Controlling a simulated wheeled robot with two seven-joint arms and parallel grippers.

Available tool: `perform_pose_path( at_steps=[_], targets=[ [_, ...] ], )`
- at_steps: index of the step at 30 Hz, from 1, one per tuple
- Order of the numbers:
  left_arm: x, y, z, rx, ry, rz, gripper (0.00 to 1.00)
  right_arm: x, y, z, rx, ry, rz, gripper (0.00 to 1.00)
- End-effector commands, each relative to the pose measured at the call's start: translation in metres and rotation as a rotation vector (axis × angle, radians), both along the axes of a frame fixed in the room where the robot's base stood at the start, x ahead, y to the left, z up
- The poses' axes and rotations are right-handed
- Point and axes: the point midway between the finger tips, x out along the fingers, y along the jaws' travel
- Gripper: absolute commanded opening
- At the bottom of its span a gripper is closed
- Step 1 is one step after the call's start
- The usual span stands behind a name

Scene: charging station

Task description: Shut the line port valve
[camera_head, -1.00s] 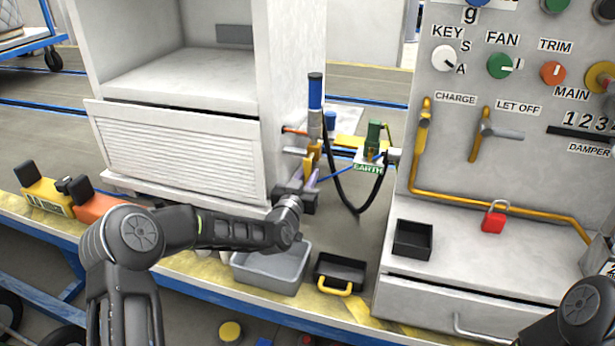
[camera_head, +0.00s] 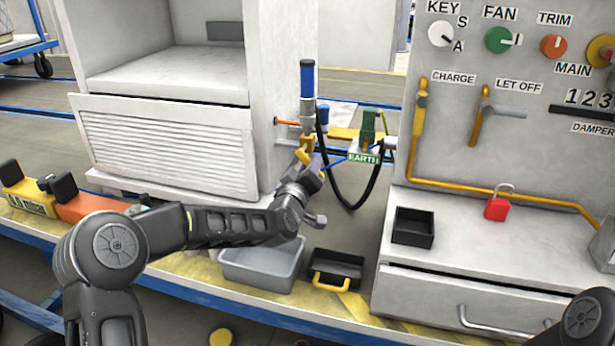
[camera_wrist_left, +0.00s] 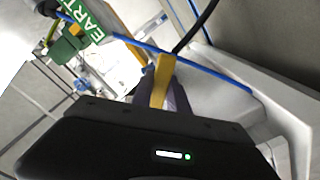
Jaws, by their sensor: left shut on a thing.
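A yellow lever (camera_head: 304,157) sits below the blue-handled hose fitting (camera_head: 307,82) on the right side of the white cabinet. I take this lever for the line port valve's handle; no label for it is readable. My left gripper (camera_head: 316,166) reaches up to it from below and is shut on it. In the left wrist view the yellow lever (camera_wrist_left: 162,82) stands between the two purplish-grey fingers (camera_wrist_left: 165,95). The valve body is largely hidden behind the gripper and lever. My right gripper is out of view.
A black hose (camera_head: 351,203) loops beside the gripper, and a blue cable (camera_wrist_left: 205,72) passes close to the fingers. The green EARTH clamp (camera_head: 368,128) is to the right. A grey bin (camera_head: 263,281) and a black tray (camera_head: 336,284) lie below; the control panel (camera_head: 450,150) stands right.

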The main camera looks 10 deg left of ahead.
Motion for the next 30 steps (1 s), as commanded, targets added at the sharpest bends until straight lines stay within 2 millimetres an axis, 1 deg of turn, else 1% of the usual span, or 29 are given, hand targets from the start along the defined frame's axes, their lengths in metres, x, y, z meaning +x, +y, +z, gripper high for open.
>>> perform_pose_path(
  at_steps=[1, 18, 24, 30],
  targets=[
    [0.0, -0.001, -0.002, -0.045, 0.001, 0.001, 0.0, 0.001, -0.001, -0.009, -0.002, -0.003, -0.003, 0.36],
    [-0.001, -0.012, 0.017, -0.577, 0.036, 0.0, 0.0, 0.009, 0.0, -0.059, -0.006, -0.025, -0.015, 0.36],
    [-0.001, -0.013, 0.024, -0.723, 0.045, 0.0, 0.0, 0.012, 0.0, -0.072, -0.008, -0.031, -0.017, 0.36],
    [-0.001, -0.013, 0.028, -0.81, 0.052, 0.001, 0.0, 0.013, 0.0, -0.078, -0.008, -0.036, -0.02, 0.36]
  ],
)
